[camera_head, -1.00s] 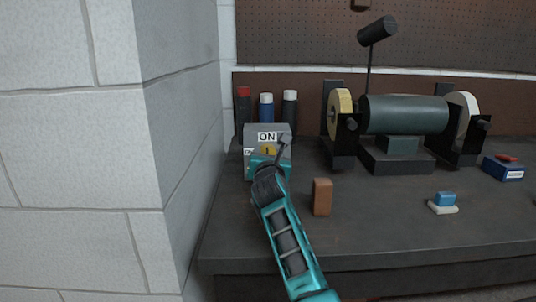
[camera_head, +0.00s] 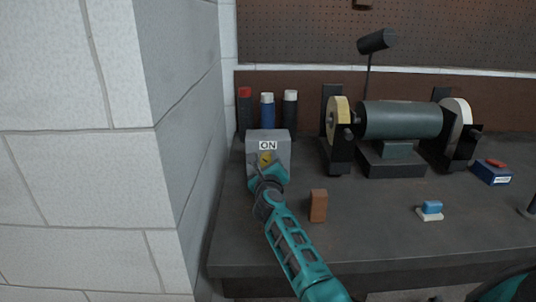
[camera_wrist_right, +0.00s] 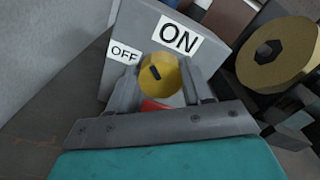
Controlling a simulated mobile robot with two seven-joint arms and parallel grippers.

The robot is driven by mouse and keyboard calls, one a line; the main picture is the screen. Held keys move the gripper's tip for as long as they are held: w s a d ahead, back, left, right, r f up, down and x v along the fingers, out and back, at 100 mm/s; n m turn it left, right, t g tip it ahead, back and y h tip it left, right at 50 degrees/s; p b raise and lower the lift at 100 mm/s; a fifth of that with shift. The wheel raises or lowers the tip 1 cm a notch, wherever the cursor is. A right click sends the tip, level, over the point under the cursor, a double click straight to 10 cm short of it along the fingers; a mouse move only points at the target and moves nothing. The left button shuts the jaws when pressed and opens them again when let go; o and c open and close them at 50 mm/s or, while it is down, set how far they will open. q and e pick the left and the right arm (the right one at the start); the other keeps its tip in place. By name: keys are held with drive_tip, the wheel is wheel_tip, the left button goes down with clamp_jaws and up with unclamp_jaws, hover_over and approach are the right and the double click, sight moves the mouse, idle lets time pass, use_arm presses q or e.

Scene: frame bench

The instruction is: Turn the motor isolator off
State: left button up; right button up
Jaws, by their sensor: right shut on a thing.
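The motor isolator (camera_head: 281,143) is a grey box on the bench beside the wall. Its face has an ON label at the top and a yellow round plate with a dark mark. In the right wrist view the yellow disc (camera_wrist_right: 160,76), the ON label (camera_wrist_right: 179,39) and a tilted OFF label (camera_wrist_right: 124,53) show, OFF at the left. My right gripper (camera_head: 261,168) is at the box's front. In the wrist view its fingers (camera_wrist_right: 163,92) stand either side of the disc and a red part (camera_wrist_right: 160,105), shut on the isolator's knob. My left gripper is not in view.
Several spray cans (camera_head: 267,113) stand behind the box. A bench grinder (camera_head: 400,120) stands to the right. A brown block (camera_head: 318,205), a blue-and-white item (camera_head: 431,209) and a blue box (camera_head: 492,174) lie on the bench (camera_head: 375,230). A block wall (camera_head: 185,130) is close at left.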

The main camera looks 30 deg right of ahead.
drive_tip(key=n, duration=0.3)
drive_tip(key=shift+n, duration=0.3)
drive_tip(key=n, duration=0.4)
drive_tip(key=shift+a+f, duration=0.1)
drive_tip(key=shift+f, duration=0.05)
drive_tip(key=shift+n, duration=0.4)
drive_tip(key=o, duration=1)
drive_tip(key=shift+w, duration=0.1)
drive_tip(key=shift+o, duration=0.2)
drive_tip(key=v, duration=1.2)
drive_tip(key=shift+s+a, duration=0.15)
drive_tip(key=shift+s, duration=0.35)
